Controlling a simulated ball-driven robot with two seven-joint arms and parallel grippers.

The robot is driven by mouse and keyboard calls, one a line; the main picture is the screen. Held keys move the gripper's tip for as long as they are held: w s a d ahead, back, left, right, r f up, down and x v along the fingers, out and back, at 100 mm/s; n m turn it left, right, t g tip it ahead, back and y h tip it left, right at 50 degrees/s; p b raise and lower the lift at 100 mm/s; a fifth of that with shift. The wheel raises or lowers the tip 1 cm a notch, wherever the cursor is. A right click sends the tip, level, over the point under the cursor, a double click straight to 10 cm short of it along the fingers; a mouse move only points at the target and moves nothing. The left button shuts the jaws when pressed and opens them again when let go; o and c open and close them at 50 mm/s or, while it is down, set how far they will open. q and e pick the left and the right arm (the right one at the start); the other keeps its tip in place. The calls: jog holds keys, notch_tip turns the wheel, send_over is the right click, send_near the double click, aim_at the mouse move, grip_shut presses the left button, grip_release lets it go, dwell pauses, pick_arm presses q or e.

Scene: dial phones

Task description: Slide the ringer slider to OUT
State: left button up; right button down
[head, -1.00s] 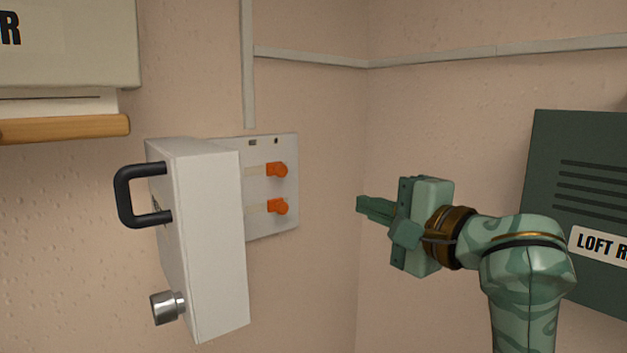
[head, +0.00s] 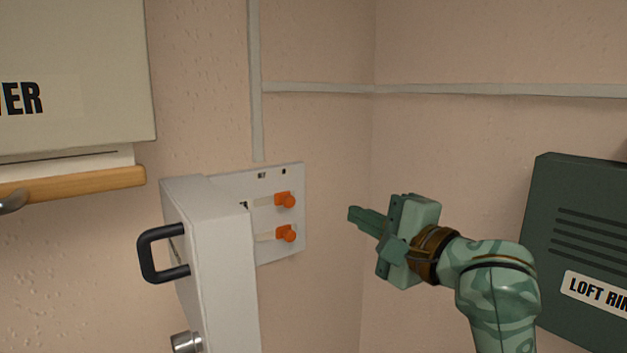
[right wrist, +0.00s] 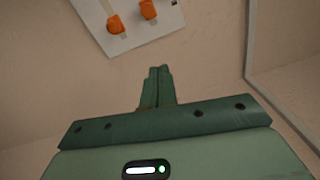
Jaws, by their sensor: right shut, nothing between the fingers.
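A pale panel (head: 228,186) on the wall carries two orange slider knobs, one above the other. The upper knob (head: 286,200) and lower knob (head: 287,233) both sit at the right end of their slots. Panel lettering is too small to read. In the right wrist view the panel shows at the top, with one orange knob (right wrist: 116,25) and another (right wrist: 148,9). My right gripper (head: 352,213) is shut and empty, to the right of the knobs and apart from them, its fingers pointing left. It also shows in the right wrist view (right wrist: 159,70). My left gripper is out of view.
An open white cover (head: 226,265) with a black handle (head: 150,254) stands out left of the knobs. A dark green box (head: 580,230) labelled LOFT is on the right wall. A wooden bar (head: 75,185) is at left. The wall corner lies behind my right gripper.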

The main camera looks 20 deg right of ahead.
aim_at(286, 205)
jog(key=w+a, duration=0.2)
jog(key=w, duration=0.1)
jog(key=w+a+p, duration=0.1)
jog(key=w+a, duration=0.2)
jog(key=shift+w+a+r, duration=0.1)
jog(key=shift+r, duration=0.1)
jog(key=shift+s+a, duration=0.2)
jog(key=shift+a, duration=0.3)
jog(key=shift+w, duration=0.1)
jog(key=a, duration=0.1)
jog(key=s+a, duration=0.1)
jog(key=a, duration=0.1)
jog(key=shift+s+a, duration=0.1)
jog(key=shift+s, duration=0.1)
jog(key=shift+w, duration=0.1)
